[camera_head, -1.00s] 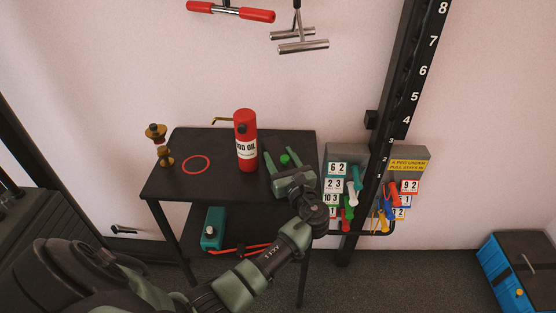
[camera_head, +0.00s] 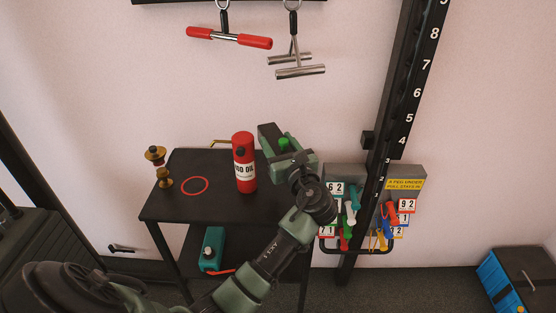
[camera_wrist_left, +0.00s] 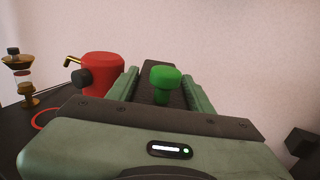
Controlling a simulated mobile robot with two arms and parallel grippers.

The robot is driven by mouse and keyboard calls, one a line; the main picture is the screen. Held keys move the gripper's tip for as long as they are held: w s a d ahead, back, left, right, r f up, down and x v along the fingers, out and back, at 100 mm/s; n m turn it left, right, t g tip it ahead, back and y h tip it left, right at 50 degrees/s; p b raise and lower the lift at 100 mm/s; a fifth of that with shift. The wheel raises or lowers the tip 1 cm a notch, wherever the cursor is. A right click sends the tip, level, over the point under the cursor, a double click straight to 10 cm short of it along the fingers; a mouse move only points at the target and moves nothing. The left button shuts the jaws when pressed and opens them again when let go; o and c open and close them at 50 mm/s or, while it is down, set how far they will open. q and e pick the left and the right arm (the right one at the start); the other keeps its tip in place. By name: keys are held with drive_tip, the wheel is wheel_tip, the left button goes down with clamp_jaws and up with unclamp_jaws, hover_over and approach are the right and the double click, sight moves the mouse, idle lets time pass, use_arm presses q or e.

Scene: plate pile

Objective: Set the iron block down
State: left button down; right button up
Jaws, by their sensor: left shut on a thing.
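My left gripper (camera_head: 279,147) is shut on a dark iron block (camera_wrist_left: 147,92) with a green knob (camera_wrist_left: 165,78) on top. In the wrist view the block shows between the two green fingers. In the head view the green knob (camera_head: 284,142) shows between the fingers, and most of the block is hidden by the gripper. The gripper is at the right rear of the black table (camera_head: 215,212), apparently raised above its top. A red ring (camera_head: 195,185) is marked on the table top, left of the gripper. My right gripper is not in view.
A red oil bottle (camera_head: 244,165) stands between the ring and the gripper. A brass object (camera_head: 160,167) stands left of the ring. A teal can (camera_head: 212,249) is on the lower shelf. A rack with number cards (camera_head: 407,206) and a black post (camera_head: 392,150) stand right.

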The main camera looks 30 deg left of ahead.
use_arm(q)
wheel_tip(320, 180, up, 8)
drive_tip(key=shift+f, duration=0.15)
drive_tip(key=shift+s+d+f, duration=0.1)
drive_tip(key=shift+d+f, duration=0.05)
drive_tip(key=shift+f, duration=0.25)
drive_tip(key=s+d+f+m+t+h, duration=0.45)
drive_tip(key=s+d+h, duration=0.25)
drive_tip(key=d, duration=0.2)
drive_tip(key=s+d+f+m+t+h, duration=0.35)
drive_tip(key=s+d+m+h, duration=0.25)
drive_tip(key=s+d+h, duration=0.25)
drive_tip(key=s+f, duration=0.3)
drive_tip(key=s, duration=0.4)
drive_tip(key=shift+s+d+f+g+y, duration=0.15)
drive_tip(key=shift+f+g+y, duration=0.15)
drive_tip(key=shift+f+y, duration=0.15)
